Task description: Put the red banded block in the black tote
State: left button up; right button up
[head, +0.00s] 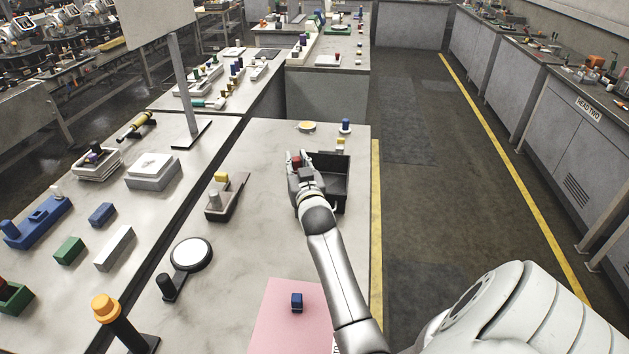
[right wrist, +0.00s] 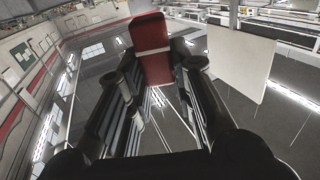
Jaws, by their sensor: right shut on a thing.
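In the head view a small part of the red block (head: 295,163) shows at the fingertips of my right gripper (head: 300,161). The black tote (head: 338,180) is an open box near the table's right edge. The gripper and block are over its left part; their height above it is hard to tell. My arm hides part of the tote. My left gripper is not in view.
A yellow round piece (head: 306,126) and a blue-topped peg (head: 346,126) stand behind the tote. A grey holder with a yellow-topped piece (head: 222,198) stands to its left. A pink mat (head: 270,325) with a blue block (head: 297,301) lies in front. Table between is clear.

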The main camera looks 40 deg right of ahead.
jog(key=w+d+f+b, duration=0.1)
jog(key=d+f+b, duration=0.1)
jog(key=w+d+f+b, duration=0.1)
jog(key=d+f+b, duration=0.2)
jog(key=w+d+f+b, duration=0.1)
jog(key=d+f+b, duration=0.1)
jog(key=d+b, duration=0.1)
jog(key=shift+w+f, duration=0.15)
jog(key=shift+w, duration=0.2)
jog(key=f+b, duration=0.2)
jog(key=b, duration=0.1)
jog(key=f+b, duration=0.1)
jog(key=f, duration=0.1)
jog(key=shift+w+d, duration=0.15)
jog(key=shift+d, duration=0.2)
jog(key=shift+r, duration=0.1)
jog(key=shift+f+b, duration=0.3)
jog(key=shift+b, duration=0.05)
jog(key=o, duration=0.8)
jog(key=shift+o, duration=0.2)
jog(key=shift+r, duration=0.1)
